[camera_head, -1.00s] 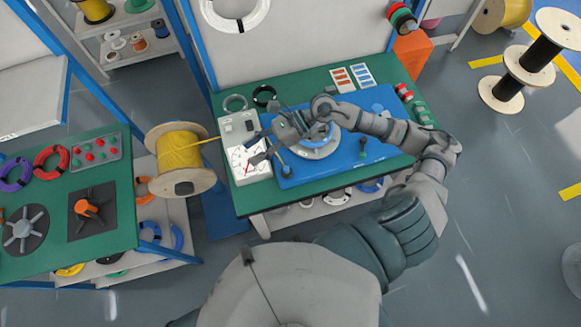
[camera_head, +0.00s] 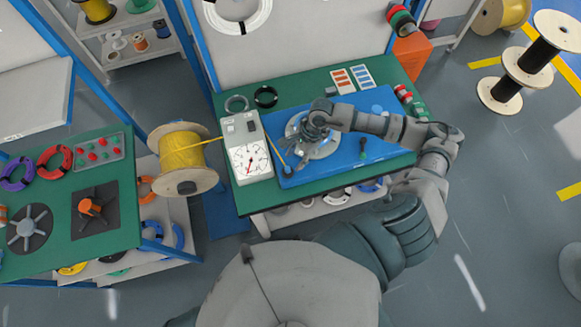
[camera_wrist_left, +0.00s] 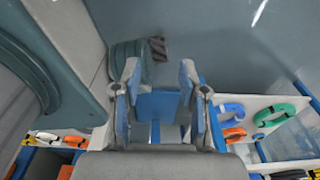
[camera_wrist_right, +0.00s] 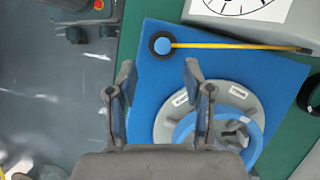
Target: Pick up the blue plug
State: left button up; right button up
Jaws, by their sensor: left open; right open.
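The blue plug is seemingly the round blue piece in a dark ring (camera_wrist_right: 162,43) at the end of a yellow cable, on the blue mat (camera_wrist_right: 155,85) in the right wrist view. In the head view it is the small dark piece (camera_head: 287,171) by the mat's left front edge. My right gripper (camera_wrist_right: 159,72) is open and empty, its fingers pointing towards the plug, which shows between and beyond the tips. In the head view the right gripper (camera_head: 302,152) is above the mat, right of the plug. My left gripper (camera_wrist_left: 160,65) is open and empty, away from the mat.
A grey disc with a blue ring (camera_wrist_right: 205,125) lies on the mat, beside the right gripper. A white dial meter (camera_head: 248,150) stands left of the mat. A yellow cable spool (camera_head: 184,160) is further left. The green table (camera_head: 300,95) holds coils at the back.

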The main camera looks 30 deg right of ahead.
aim_at(287, 168)
jog(key=shift+a+f, duration=0.2)
jog(key=shift+a, duration=0.2)
jog(key=x, duration=0.2)
jog(key=p+x, duration=0.1)
jog(key=x, duration=0.2)
jog(key=shift+w+a, duration=0.25)
jog(key=shift+a, duration=0.05)
jog(key=shift+d, duration=0.4)
jog(key=shift+d+f, duration=0.1)
jog(key=shift+d, duration=0.15)
jog(key=c, duration=0.9)
jog(key=shift+a, duration=0.5)
grip_shut()
jog(key=shift+d+r, duration=0.1)
jog(key=shift+r, duration=0.35)
notch_tip(287, 168, up, 3)
jog(key=shift+s+d+f+b, duration=0.1)
jog(key=shift+s+d+b, duration=0.1)
jog(key=shift+b, duration=0.2)
pick_arm(q)
jog(key=shift+s+a+f+b, duration=0.15)
jog(key=shift+a+f+b, duration=0.75)
jog(key=shift+f+b, duration=0.3)
pick_arm(e)
jog(key=s+d+r, duration=0.1)
jog(key=s+d, duration=0.7)
jog(key=s, duration=0.5)
jog(key=shift+s+r, duration=0.2)
jog(key=shift+r, duration=0.05)
